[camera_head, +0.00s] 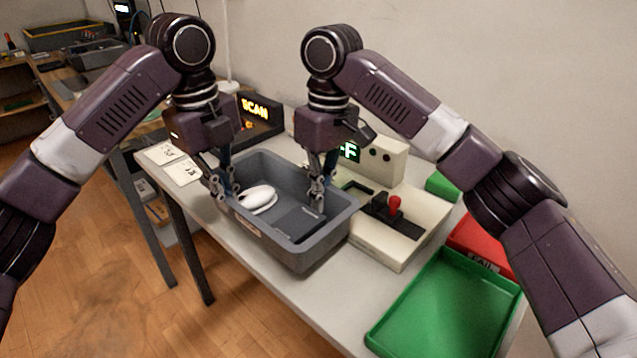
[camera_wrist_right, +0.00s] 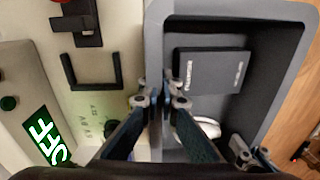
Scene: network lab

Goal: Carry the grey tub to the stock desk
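The grey tub (camera_head: 306,256) is on the pale bench, between the front edge and the test box. It also shows in the right wrist view (camera_wrist_right: 285,12). Inside lie a white rounded item like a mouse (camera_head: 258,198) and a dark flat box (camera_head: 297,222), which also shows in the wrist view (camera_wrist_right: 212,70). My left gripper (camera_head: 224,188) is shut on the tub's left wall. My right gripper (camera_head: 318,192) is shut on the opposite wall, its fingers on both sides of the rim in the wrist view (camera_wrist_right: 161,100). I cannot tell whether the tub is lifted slightly.
A test box (camera_head: 385,158) with a red lever (camera_head: 394,204) stands close beside the tub. A green tray (camera_head: 440,310) and a red tray (camera_head: 480,240) are at right. A SCAN unit (camera_head: 260,108) and paper cards (camera_head: 182,172) are at left. Another desk (camera_head: 60,75) is far left; wood floor is open.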

